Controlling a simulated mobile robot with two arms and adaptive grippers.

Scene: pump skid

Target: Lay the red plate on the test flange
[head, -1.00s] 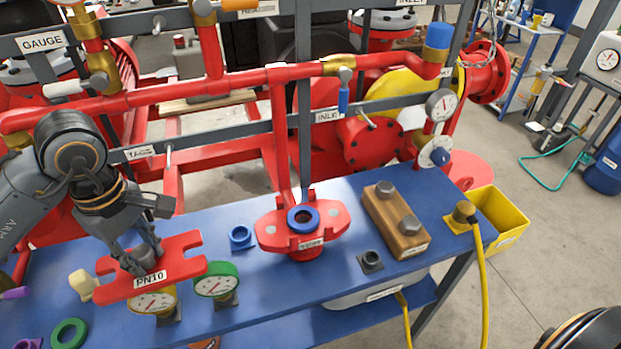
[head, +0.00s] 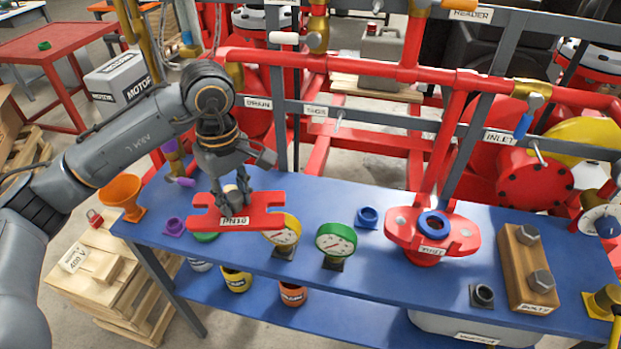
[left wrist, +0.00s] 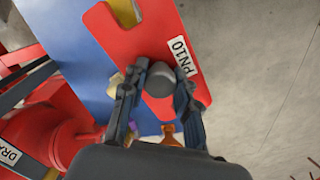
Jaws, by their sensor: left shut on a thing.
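The red plate (head: 262,216), labelled PN10, has notched ends and hangs roughly level above the left part of the blue bench. My left gripper (head: 233,199) is shut on its upright knob from above. In the left wrist view the fingers (left wrist: 160,92) close around the dark grey knob (left wrist: 159,77), with the red plate (left wrist: 128,48) beyond them. The test flange (head: 465,234), a red oval piece with a blue ring (head: 433,224) on top, stands on the bench to the right, apart from the plate. My right gripper is out of view.
A yellow-rimmed gauge (head: 283,231) and a green-rimmed gauge (head: 335,241) stand between plate and flange. A small blue fitting (head: 367,217) is behind them. A wooden block with bolts (head: 527,268) stands right of the flange. Red pipes (head: 400,70) run behind the bench.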

